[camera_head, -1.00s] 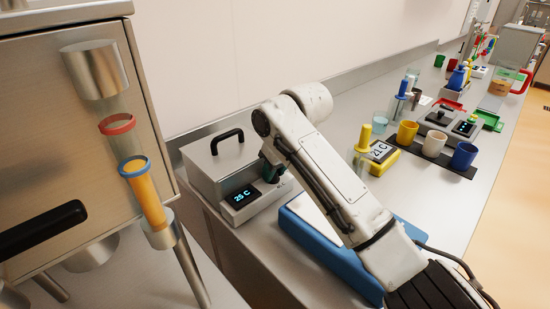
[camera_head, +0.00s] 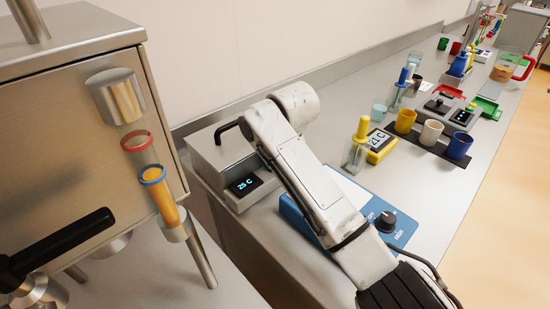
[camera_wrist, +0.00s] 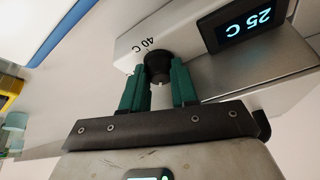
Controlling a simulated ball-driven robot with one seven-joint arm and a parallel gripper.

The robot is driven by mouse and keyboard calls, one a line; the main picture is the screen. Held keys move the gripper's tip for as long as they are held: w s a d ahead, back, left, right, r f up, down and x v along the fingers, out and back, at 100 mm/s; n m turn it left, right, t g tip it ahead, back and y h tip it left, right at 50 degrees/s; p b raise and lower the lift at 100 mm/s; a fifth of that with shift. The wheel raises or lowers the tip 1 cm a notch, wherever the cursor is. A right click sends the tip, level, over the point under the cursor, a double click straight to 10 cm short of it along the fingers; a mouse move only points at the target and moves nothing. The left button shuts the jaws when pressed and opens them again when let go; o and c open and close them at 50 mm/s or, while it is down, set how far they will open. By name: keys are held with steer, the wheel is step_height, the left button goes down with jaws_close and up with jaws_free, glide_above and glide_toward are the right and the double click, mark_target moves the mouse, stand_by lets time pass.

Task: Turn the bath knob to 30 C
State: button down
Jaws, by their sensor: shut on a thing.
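The steel bath (camera_head: 205,158) has a black handle on its lid and a front display (camera_head: 243,186) that reads 25 C. In the wrist view the display (camera_wrist: 243,22) appears upside down and also reads 25 C. The dark round bath knob (camera_wrist: 158,66) sits beside it, with a printed 40 C mark close by. My gripper (camera_wrist: 160,72) has its green fingers on both sides of the knob, shut on it. In the head view my arm hides the knob and my gripper.
A blue-and-white device (camera_head: 385,222) with its own dark knob stands right of the bath, partly behind my arm. A yellow block (camera_head: 380,147) marked 21 C and several cups are farther along the counter. A steel hopper cabinet (camera_head: 70,110) fills the left.

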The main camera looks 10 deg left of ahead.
steer(key=shift+r, duration=0.1)
steer(key=c, duration=1.2)
jaws_free()
steer(key=shift+o, duration=0.2)
steer(key=v, duration=1)
steer(key=shift+r, duration=0.35)
steer(key=shift+s, duration=0.1)
